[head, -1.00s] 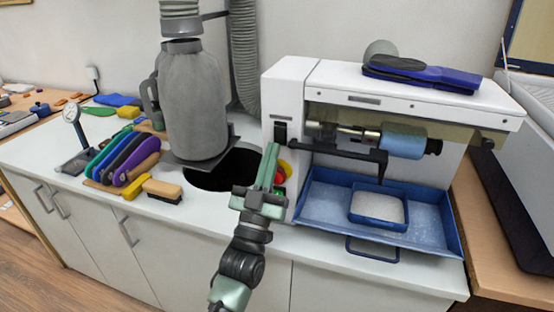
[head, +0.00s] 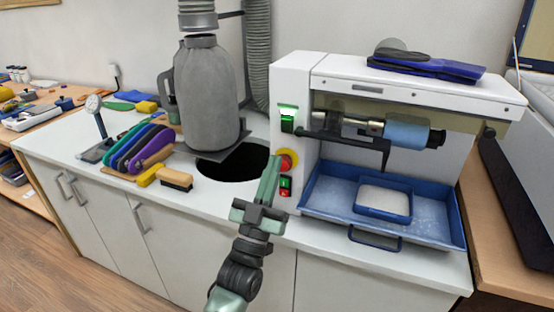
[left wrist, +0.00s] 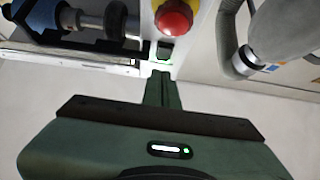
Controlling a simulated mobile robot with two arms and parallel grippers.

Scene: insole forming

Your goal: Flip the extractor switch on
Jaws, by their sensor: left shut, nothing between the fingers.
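The extractor switch (head: 287,118) is a rocker on the white left front of the grinding machine and is lit bright green. In the left wrist view the switch (left wrist: 165,50) shows beyond the fingertips with a green glow. My left gripper (head: 272,162) is shut and empty, its fingers pointing up, below and to the left of the switch in the head view. It also shows in the left wrist view (left wrist: 162,80). It appears apart from the switch, but the exact gap is hard to tell. My right gripper is not in view.
A red stop button on a yellow base (head: 287,162) and small green and red buttons (head: 286,186) sit below the switch. A black bar (head: 350,140) juts in front of the machine. A blue tray (head: 325,204) lies right; a grey extractor bag (head: 206,95) stands left.

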